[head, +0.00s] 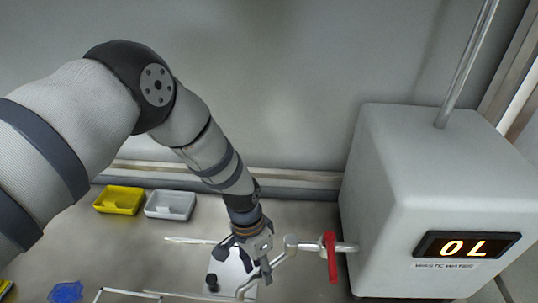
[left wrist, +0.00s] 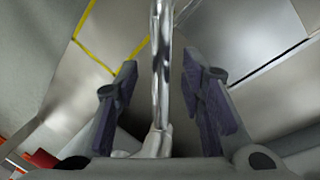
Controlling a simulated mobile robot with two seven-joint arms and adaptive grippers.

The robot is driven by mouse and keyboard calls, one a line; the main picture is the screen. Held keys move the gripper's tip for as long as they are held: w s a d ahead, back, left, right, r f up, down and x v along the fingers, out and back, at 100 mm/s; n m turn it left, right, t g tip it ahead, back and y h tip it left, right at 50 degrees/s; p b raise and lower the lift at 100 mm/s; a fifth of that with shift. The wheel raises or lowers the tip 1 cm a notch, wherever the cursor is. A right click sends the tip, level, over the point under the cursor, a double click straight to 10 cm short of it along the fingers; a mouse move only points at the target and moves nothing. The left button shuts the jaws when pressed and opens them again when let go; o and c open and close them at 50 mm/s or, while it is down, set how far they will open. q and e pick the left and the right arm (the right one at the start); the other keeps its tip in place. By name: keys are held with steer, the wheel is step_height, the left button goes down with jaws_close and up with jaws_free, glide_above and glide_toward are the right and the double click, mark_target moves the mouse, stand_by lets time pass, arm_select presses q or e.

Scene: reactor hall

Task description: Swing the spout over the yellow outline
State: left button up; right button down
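The spout (head: 289,246) is a bent metal pipe coming out of the left side of a grey waste water tank (head: 385,190). My left gripper (head: 258,266) is at the spout's bend, pointing down. In the left wrist view the spout (left wrist: 161,70) runs between the two dark fingers, with a gap on each side, so the gripper is open around it. The yellow outline (left wrist: 92,55) lies on the surface below, left of the spout in that view. I cannot make out the outline in the head view. My right gripper is in neither view.
A red valve handle (head: 331,256) sits on the pipe near the tank. The tank's display (head: 466,246) reads 0 L. A yellow tray (head: 119,201) and a grey tray (head: 170,205) stand at the back left. A blue item (head: 66,292) lies at the front left.

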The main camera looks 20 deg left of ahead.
arm_select(q)
steer(key=shift+f, duration=0.15)
jaws_close()
